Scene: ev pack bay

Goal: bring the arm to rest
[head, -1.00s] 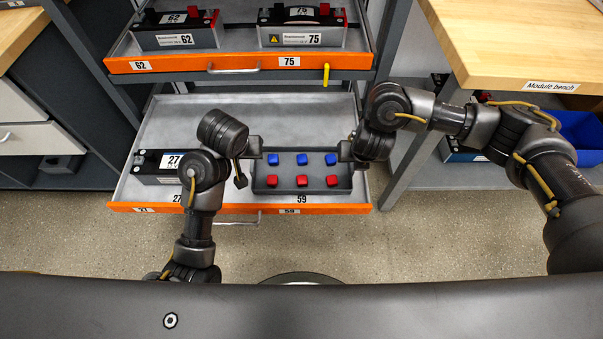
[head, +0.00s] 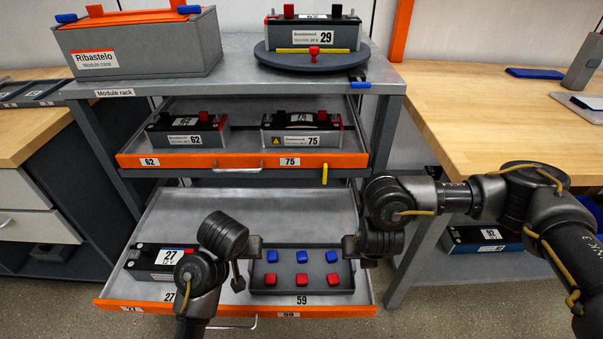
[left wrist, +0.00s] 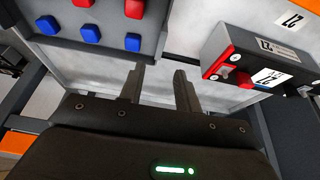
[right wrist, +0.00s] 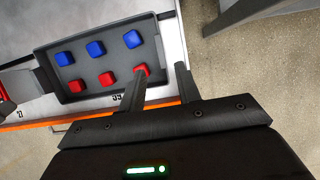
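My left gripper (left wrist: 160,85) is open and empty in the left wrist view, its two fingers apart. In the head view it is by the left end of a grey tray (head: 300,291). My right gripper (right wrist: 160,80) is also open and empty, fingers apart, by the tray's right end. The tray sits in the lower drawer at label 59 and holds several blue and red blocks, blue behind and red in front. It also shows in the right wrist view (right wrist: 97,97). Both arms reach over the drawer, and my left arm partly hides module 27 (head: 145,262).
The lower drawer (head: 190,222) is pulled out. Above it, another drawer (head: 222,160) holds modules 62 and 75. The rack top carries a module case (head: 140,50) and module 29 (head: 312,33) on a round turntable. A wooden bench (head: 480,110) stands at right, close to my right arm.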

